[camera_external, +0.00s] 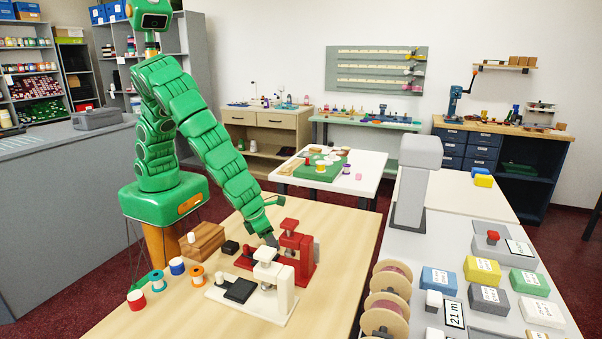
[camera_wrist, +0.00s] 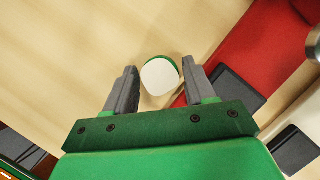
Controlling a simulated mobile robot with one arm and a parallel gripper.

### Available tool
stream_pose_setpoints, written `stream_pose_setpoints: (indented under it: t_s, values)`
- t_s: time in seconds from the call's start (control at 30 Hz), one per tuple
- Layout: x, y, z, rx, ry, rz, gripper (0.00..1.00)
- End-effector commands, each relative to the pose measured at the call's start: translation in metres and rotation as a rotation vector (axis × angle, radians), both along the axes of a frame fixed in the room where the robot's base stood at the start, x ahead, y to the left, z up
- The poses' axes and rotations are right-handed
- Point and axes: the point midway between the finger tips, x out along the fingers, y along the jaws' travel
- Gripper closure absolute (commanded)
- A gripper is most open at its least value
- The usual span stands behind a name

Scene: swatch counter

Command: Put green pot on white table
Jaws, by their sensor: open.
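In the wrist view, a small round pot (camera_wrist: 161,76) with a white top and a green side stands on the light wood table. My gripper (camera_wrist: 162,72) is open, with one finger on either side of the pot and its tips near it; I cannot tell whether they touch. In the external view my gripper (camera_external: 272,237) is low over the wood table, beside the red press, and the pot cannot be made out there. A white table (camera_external: 362,187) stands behind, bearing a green mat with small items.
A red press (camera_external: 303,250) and a white press (camera_external: 282,288) stand close to my gripper. A wooden block (camera_external: 203,240) and several thread spools (camera_external: 157,281) are to the left. The right counter holds labelled boxes (camera_external: 482,270) and large spools.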

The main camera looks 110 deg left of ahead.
Motion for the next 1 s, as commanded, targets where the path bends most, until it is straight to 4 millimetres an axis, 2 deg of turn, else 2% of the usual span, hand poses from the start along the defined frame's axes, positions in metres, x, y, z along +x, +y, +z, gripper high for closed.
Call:
stream_pose_setpoints:
  t_s: [0.1, 0.4, 0.43, 0.77, 1.0]
  values:
    - [0.000, 0.000, 0.001, -0.001, -0.001, 0.000, 0.45]
    - [0.000, 0.000, 0.001, 0.000, -0.001, 0.000, 0.92]
    - [0.000, 0.000, 0.001, 0.000, -0.001, 0.000, 0.94]
    - [0.001, 0.000, 0.007, -0.001, -0.002, 0.000, 0.94]
    - [-0.002, 0.000, 0.037, -0.002, -0.005, -0.002, 0.94]
